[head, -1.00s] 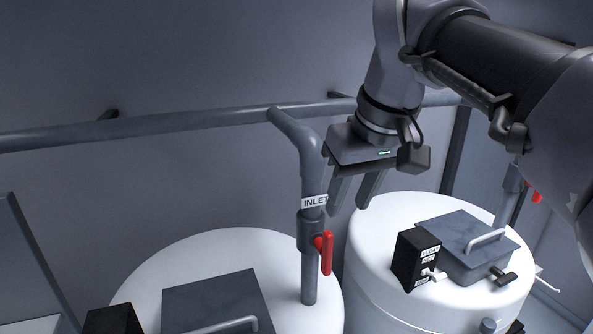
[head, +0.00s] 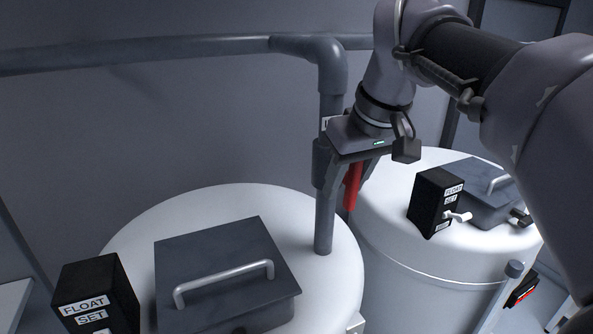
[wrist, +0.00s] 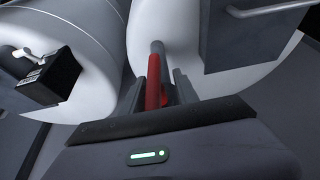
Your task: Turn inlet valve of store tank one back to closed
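The red handle of the inlet valve (head: 352,186) hangs down along the grey inlet pipe (head: 325,225), which runs down into the left white tank (head: 190,205). No tank number is legible. My gripper (head: 353,178) is at the handle, with fingers pointing down and partly covering its top and the inlet label. In the wrist view the red handle (wrist: 153,82) lies between the two fingers of my gripper (wrist: 160,88). The fingers stand apart, with visible gaps beside the handle. The valve body is partly hidden.
The left tank carries a grey hatch (head: 220,260) with a bar handle and a black float-set box (head: 95,290). The right white tank (head: 400,230) has its own float box (head: 433,205) and hatch. A horizontal pipe (head: 150,52) runs along the wall behind.

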